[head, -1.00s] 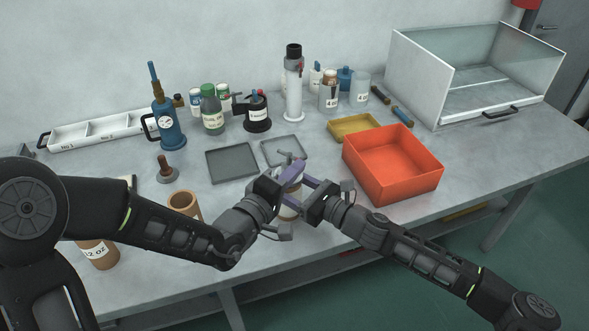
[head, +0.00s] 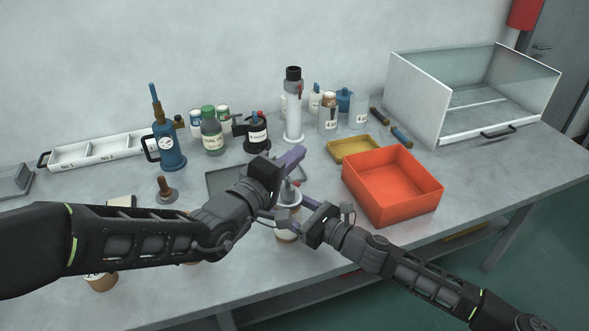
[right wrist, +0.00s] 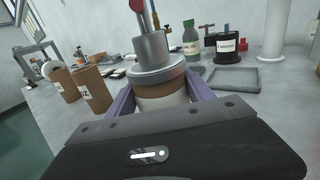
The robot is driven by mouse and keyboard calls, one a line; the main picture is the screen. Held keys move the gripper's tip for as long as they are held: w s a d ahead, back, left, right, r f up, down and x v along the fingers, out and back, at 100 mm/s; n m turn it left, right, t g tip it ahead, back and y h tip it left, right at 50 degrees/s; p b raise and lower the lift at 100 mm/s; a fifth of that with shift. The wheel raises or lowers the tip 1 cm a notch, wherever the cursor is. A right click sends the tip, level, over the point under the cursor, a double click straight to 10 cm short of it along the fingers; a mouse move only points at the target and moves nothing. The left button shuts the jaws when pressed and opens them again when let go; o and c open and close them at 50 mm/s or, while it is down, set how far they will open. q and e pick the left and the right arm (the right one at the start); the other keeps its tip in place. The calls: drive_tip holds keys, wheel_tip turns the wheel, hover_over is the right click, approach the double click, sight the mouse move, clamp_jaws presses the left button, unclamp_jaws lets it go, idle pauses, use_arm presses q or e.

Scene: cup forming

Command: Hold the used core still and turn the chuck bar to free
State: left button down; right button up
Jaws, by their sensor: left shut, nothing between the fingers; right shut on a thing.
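The used core (head: 287,233), a brown and white cylinder, stands upright under a grey metal chuck (head: 290,198). In the right wrist view the core (right wrist: 165,97) sits between my right gripper's purple fingers (right wrist: 160,105), with the stepped chuck (right wrist: 152,62) on top. My right gripper (head: 297,203) is shut on the core in the head view. A grey post with a red part (right wrist: 138,8) rises from the chuck; its top is cut off, and I cannot make out the bar clearly. My left gripper (head: 292,160) is shut and empty, above and slightly behind the chuck.
An orange bin (head: 392,190) stands to the right, with a yellow tray (head: 352,150) behind it. A grey tray (head: 222,180) is partly hidden by my left arm. Bottles and a white column (head: 293,115) stand behind. Brown cylinders (right wrist: 95,90) stand left in the wrist view.

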idle(0.3)
drive_tip(key=o, duration=1.5)
drive_tip(key=shift+o, duration=0.2)
drive_tip(key=shift+d, duration=0.1)
drive_tip(key=v, duration=1.1)
drive_tip(key=shift+s+d, duration=0.25)
drive_tip(key=shift+s, duration=0.1)
drive_tip(key=shift+d, duration=0.1)
